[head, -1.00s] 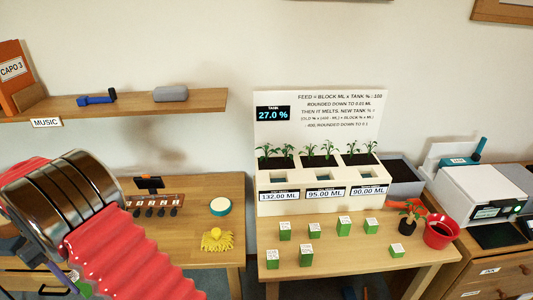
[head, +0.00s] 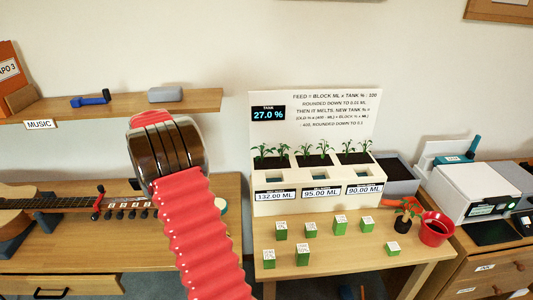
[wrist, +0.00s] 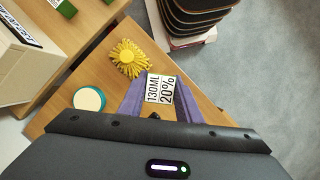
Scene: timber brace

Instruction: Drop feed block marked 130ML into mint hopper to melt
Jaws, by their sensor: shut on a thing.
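My gripper (wrist: 158,104) is shut on a block (wrist: 161,88) whose white top reads 130ML 20%; it sits between the purple fingers. In the head view the gripper and block are hidden behind my arm. The white planter (head: 262,209) stands on the right-hand table, with seedlings in dark soil and three square openings in front. Its labels read 132.00 ML, 95.00 ML and 90.00 ML; the plant names are too small to read, so I cannot tell which opening is mint. The tank display (head: 268,113) reads 27.0 %.
Several other green blocks (head: 302,255) stand before the planter. The wrist view shows a yellow shaggy thing (wrist: 130,58) and a round teal-rimmed tin (wrist: 89,98) below. A guitar (head: 30,198) lies left.

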